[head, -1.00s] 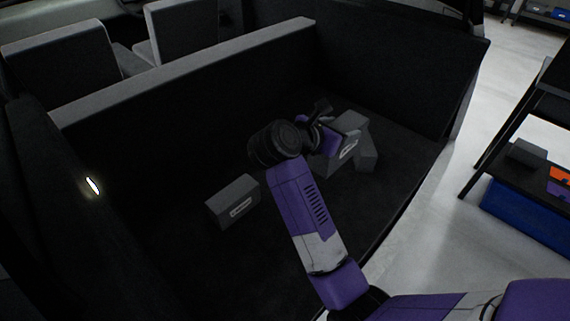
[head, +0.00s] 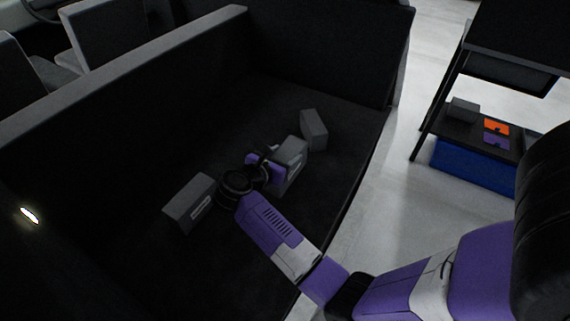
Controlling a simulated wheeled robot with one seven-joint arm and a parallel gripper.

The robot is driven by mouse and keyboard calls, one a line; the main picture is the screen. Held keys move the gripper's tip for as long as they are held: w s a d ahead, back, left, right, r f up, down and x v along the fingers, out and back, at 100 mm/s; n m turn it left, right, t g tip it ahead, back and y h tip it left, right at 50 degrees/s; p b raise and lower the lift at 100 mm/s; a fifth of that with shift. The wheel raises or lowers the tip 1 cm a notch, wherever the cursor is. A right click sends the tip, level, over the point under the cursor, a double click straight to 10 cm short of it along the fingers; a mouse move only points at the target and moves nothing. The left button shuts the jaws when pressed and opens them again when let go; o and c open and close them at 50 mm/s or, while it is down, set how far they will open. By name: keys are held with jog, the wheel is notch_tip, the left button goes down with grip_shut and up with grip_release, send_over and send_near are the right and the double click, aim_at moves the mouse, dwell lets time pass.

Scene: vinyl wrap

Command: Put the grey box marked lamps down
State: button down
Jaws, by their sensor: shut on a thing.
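My gripper (head: 272,170) is shut on a grey box (head: 291,152) with a pale label on its side, inside the dark cargo bay. The label is too small to read. The held box is at or just above the bay floor; I cannot tell whether it touches. The gripper hides its left end. A second grey box (head: 182,206) with a pale label stands on the floor to the left, apart from the held box. A third grey box (head: 314,130) stands behind and to the right, with no label showing.
The bay floor (head: 350,122) is clear toward the back right. A dark partition (head: 170,95) bounds the bay at the left and rear. Outside, a black shelf unit (head: 455,125) holds a small grey box (head: 464,109) and orange and purple items, with a blue bin (head: 470,165) below.

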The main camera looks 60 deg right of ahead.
jog(key=shift+f, duration=1.75)
jog(key=shift+f+b, duration=0.2)
jog(key=shift+b, duration=0.1)
jog(key=shift+c, duration=2.1)
grip_release()
